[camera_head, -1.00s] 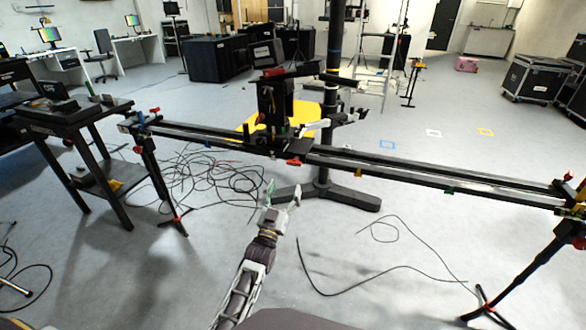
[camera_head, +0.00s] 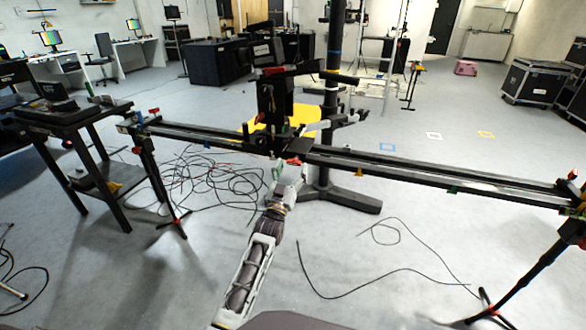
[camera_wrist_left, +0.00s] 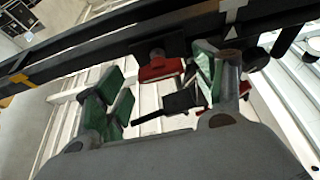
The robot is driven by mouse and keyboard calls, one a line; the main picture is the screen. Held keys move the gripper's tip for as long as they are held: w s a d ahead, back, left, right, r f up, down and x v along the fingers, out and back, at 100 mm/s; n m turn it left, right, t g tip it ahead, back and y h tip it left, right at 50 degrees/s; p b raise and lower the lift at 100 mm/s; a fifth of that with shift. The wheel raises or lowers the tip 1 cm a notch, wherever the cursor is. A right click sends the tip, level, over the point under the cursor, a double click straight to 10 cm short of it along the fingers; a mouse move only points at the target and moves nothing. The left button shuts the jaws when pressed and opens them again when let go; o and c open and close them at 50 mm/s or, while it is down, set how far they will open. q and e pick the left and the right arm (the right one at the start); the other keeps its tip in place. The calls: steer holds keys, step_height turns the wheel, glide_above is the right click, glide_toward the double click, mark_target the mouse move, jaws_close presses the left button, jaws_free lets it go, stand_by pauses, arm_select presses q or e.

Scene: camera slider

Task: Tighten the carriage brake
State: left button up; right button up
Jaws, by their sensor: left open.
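The carriage (camera_head: 273,105) sits on the black slider rail (camera_head: 400,168), with a red brake knob (camera_head: 294,161) low on its front side. My left gripper (camera_head: 290,172) is just below and in front of that knob, partly overlapping it in the head view. In the left wrist view the open green-padded fingers (camera_wrist_left: 165,88) stand on either side of a red part (camera_wrist_left: 158,69), which looks like the brake knob. It lies beyond the fingertips under the rail, with a visible gap on the left; contact on the right cannot be told. My right gripper is out of view.
Tripod legs (camera_head: 160,190) hold the rail at the left, and another stand (camera_head: 535,268) is at the right. A black column with a floor base (camera_head: 350,200) stands behind the rail. Loose cables (camera_head: 205,180) lie on the floor. A small black table (camera_head: 75,120) is at left.

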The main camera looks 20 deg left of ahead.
arm_select(q)
steer(key=shift+w+r, duration=0.25)
steer(key=shift+w, duration=0.45)
steer(key=shift+c, duration=0.3)
steer(key=c, duration=1)
